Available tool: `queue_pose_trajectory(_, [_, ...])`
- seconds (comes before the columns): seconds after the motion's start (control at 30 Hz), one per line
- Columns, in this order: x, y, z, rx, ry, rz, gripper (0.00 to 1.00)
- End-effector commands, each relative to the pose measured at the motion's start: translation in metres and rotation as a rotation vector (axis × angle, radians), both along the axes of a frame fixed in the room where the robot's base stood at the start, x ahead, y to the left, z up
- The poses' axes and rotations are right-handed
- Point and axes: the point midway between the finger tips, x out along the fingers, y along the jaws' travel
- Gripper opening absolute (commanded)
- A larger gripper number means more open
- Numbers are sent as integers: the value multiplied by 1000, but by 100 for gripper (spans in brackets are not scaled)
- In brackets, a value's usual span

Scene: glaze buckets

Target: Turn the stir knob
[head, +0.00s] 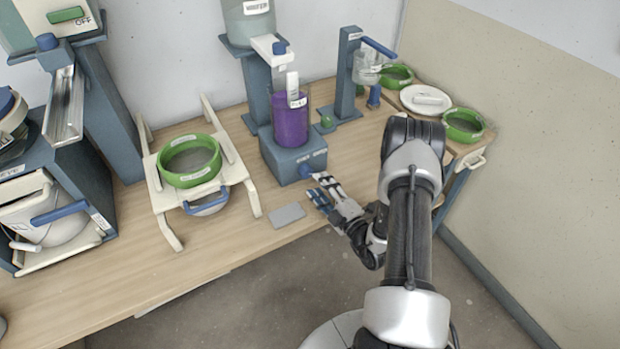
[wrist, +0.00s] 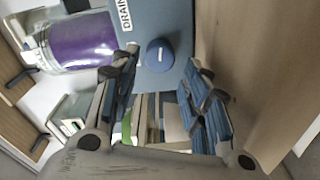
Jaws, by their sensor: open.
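A round blue knob (head: 305,171) sits low on the front of the blue-grey base (head: 281,163) of the mixer. In the wrist view the knob (wrist: 160,56) has a pale mark on its face. A label on the base near it reads "DRAIN"; I cannot read a stir label. A clear jar of purple glaze (head: 291,124) stands on the base, and it also shows in the wrist view (wrist: 82,42). My gripper (head: 323,186) is open in front of the knob. In the wrist view the knob appears between the fingertips, with no contact visible.
A grey pad (head: 287,215) lies on the table left of my gripper. A cream stand (head: 163,204) holds a green-rimmed sieve (head: 189,161). A blue-grey dispenser (head: 345,85) and green bowls (head: 463,124) stand at the back right. The table's front edge runs near my gripper.

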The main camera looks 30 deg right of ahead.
Motion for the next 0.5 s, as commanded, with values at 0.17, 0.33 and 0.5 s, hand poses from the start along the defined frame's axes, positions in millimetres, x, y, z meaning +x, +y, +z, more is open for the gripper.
queue_pose_trajectory(0.17, [35, 5, -1, -2, -3, 3, 43])
queue_pose_trajectory(0.33, [54, 6, 0, -2, -2, 2, 43])
queue_pose_trajectory(0.5, [60, 6, 0, 0, -1, -1, 43])
